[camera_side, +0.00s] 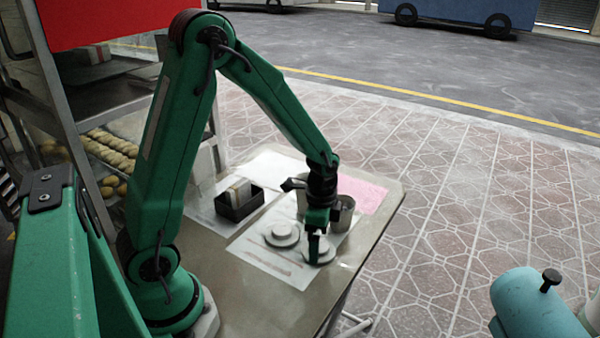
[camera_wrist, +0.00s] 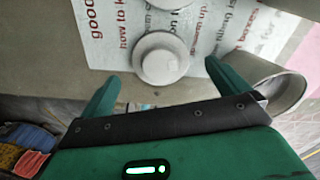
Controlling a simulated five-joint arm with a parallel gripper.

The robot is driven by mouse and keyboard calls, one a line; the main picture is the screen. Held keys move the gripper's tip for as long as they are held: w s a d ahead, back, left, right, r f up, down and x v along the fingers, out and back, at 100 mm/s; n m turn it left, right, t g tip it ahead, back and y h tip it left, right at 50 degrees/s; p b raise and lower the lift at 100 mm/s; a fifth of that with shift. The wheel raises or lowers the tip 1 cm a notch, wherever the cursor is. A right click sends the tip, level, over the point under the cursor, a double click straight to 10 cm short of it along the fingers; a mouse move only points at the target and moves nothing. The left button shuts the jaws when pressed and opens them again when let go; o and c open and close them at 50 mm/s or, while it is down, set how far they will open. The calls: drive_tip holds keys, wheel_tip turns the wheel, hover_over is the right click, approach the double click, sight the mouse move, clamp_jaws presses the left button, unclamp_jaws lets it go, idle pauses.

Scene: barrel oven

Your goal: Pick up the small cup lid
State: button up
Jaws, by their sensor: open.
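Two white round stepped lids lie on a printed white sheet. In the side view one lid (camera_side: 281,236) lies left of my gripper (camera_side: 317,246), and the other lid (camera_side: 328,254) is partly hidden behind its fingers. I cannot tell which one is smaller. In the wrist view one lid (camera_wrist: 160,62) lies between the two spread green fingers of my gripper (camera_wrist: 161,71), apart from both. The second lid (camera_wrist: 155,4) is cut off by the top edge. My gripper is open and empty, pointing down low over the right lid.
A grey cup (camera_side: 343,215) stands close behind my gripper; in the wrist view the cup (camera_wrist: 284,92) is beside the right finger. A black box (camera_side: 240,203) with cards stands to the left. A pink sheet (camera_side: 364,194) lies near the table's right edge. The table front is clear.

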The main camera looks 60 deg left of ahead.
drive_tip(key=shift+f, duration=1.55)
drive_tip(key=c, duration=1)
